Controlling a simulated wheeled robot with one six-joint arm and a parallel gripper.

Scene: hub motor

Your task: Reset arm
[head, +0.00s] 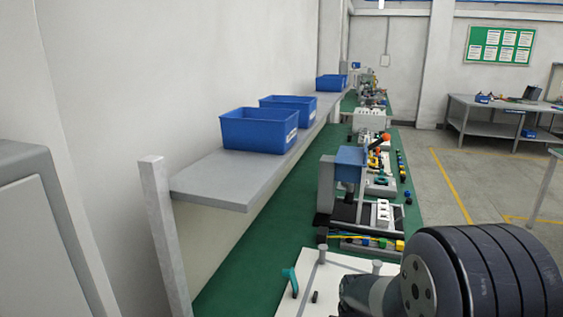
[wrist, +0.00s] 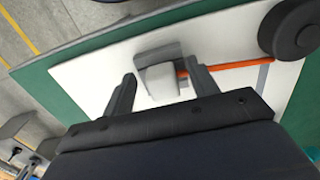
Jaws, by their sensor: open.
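My gripper (wrist: 163,92) shows in the wrist view with its two dark fingers spread apart over a white board (wrist: 85,72). A grey and white block-like part (wrist: 160,80) lies on the board just beyond and between the fingertips. I cannot tell whether the fingers touch it. An orange strip (wrist: 228,67) runs from it to the right. A dark round hub-like part (wrist: 291,28) is at the upper right. In the head view my arm fills the lower right, and my fingers are hidden.
A grey shelf (head: 215,180) with blue bins (head: 260,130) runs along the left wall. Below it a green bench (head: 235,270) carries several tools and fixtures. A teal-handled tool (head: 290,280) is on the near white board. Open floor (head: 450,180) lies to the right.

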